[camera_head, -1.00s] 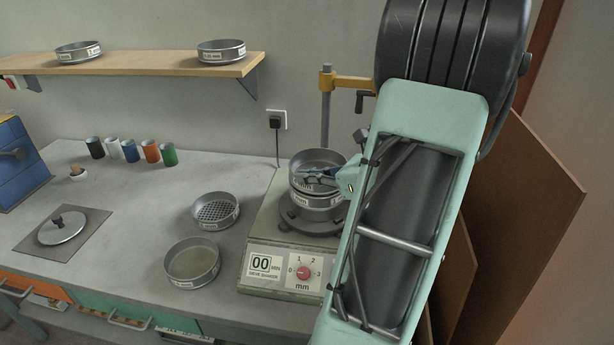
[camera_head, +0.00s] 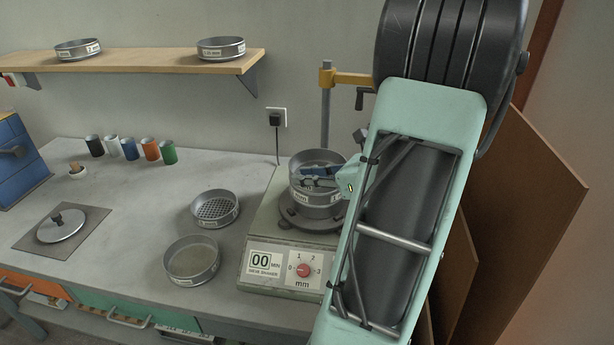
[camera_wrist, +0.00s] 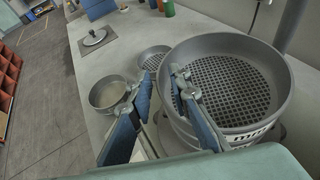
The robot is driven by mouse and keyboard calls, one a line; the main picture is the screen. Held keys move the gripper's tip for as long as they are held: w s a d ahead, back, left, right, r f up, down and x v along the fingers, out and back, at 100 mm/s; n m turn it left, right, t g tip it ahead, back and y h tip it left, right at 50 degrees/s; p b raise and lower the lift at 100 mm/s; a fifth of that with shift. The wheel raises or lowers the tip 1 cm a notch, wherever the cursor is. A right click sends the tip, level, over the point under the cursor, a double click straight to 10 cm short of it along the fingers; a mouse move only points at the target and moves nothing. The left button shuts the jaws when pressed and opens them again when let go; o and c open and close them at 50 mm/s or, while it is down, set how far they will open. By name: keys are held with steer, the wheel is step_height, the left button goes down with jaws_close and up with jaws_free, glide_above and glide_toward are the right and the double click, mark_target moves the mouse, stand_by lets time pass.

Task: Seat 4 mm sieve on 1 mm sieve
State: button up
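A grey sieve with coarse mesh (camera_head: 298,186) is the top of a stack on the shaker; it fills the right of the wrist view (camera_wrist: 240,85). Its label ends in "mm"; the number is out of sight. Another ring (camera_head: 316,210) shows beneath it, mostly hidden, its label unreadable. The top sieve looks level, but I cannot tell whether it is fully seated. My gripper (camera_wrist: 162,80) is at the top sieve's near left wall, one blue-padded finger inside the rim and one outside. The fingers stand apart with a gap around the wall. It also shows in the head view (camera_head: 322,176).
The shaker (camera_head: 270,262) has a post with a yellow clamp arm (camera_head: 352,83) behind the stack. A coarse sieve (camera_head: 215,210) and a fine-mesh one (camera_head: 192,262) sit left of it. A lid (camera_head: 60,227) lies on a mat. The bench between is clear.

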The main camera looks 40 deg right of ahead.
steer(key=shift+o, duration=0.4)
steer(key=shift+s, duration=0.1)
steer(key=v, duration=1.1)
steer(key=shift+s+d+r, duration=0.2)
steer(key=shift+s, duration=0.15)
